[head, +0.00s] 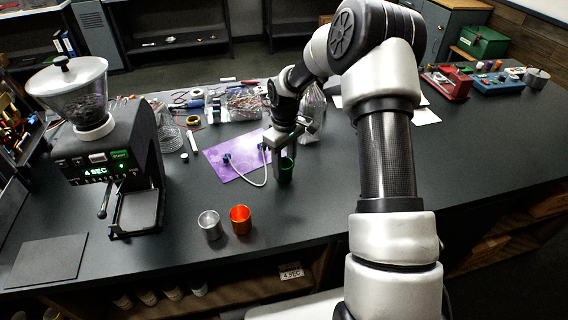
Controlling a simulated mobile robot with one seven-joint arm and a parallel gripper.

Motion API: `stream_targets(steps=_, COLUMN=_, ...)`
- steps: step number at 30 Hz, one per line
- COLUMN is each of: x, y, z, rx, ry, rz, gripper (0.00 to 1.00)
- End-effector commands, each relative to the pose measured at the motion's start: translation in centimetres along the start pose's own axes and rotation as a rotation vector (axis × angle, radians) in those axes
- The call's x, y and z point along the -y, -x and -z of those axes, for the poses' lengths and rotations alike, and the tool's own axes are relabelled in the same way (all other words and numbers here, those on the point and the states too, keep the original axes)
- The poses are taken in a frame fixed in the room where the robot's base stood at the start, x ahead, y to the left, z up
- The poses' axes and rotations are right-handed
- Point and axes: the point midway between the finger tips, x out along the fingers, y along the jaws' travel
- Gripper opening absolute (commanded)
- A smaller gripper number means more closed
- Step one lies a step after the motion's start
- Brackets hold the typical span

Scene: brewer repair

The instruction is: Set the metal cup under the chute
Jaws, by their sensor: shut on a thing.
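The metal cup (209,225), silver and open at the top, stands upright near the table's front edge. The coffee grinder (105,165) stands at the left, with a clear hopper of beans and a lit "4 SEC" display. Its chute area is above the square tray (138,211) at its front; no cup stands on that tray. My gripper (281,150) is beyond and to the right of the metal cup, apart from it. It is shut on a dark green cup (286,172), upright at or just above the table; I cannot tell whether it touches.
An orange cup (240,219) stands close to the right of the metal cup. A purple sheet (225,156) with a white cable lies left of my gripper. A flat dark pad (48,259) lies at the front left. The table front right of the cups is mostly clear.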

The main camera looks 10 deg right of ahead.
Motion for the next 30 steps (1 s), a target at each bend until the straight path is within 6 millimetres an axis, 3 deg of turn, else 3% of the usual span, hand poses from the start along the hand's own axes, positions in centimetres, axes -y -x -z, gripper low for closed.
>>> stream_targets(steps=9, x=0.0, y=-0.4, z=0.1, rx=-0.002, ry=0.000, rz=-0.001, gripper=0.17)
stream_targets(steps=10, x=0.0, y=-0.3, z=0.1, rx=-0.002, ry=-0.001, rz=-0.001, gripper=0.43)
stream_targets(steps=13, x=0.0, y=-0.2, z=0.1, rx=-0.002, ry=-0.001, rz=-0.001, gripper=0.59)
stream_targets(steps=25, x=-0.1, y=0.6, z=0.1, rx=-0.003, ry=-0.001, rz=-0.003, gripper=0.59)
stream_targets(steps=30, x=-0.2, y=3.6, z=0.1, rx=-0.006, ry=-0.001, rz=-0.006, gripper=0.59)
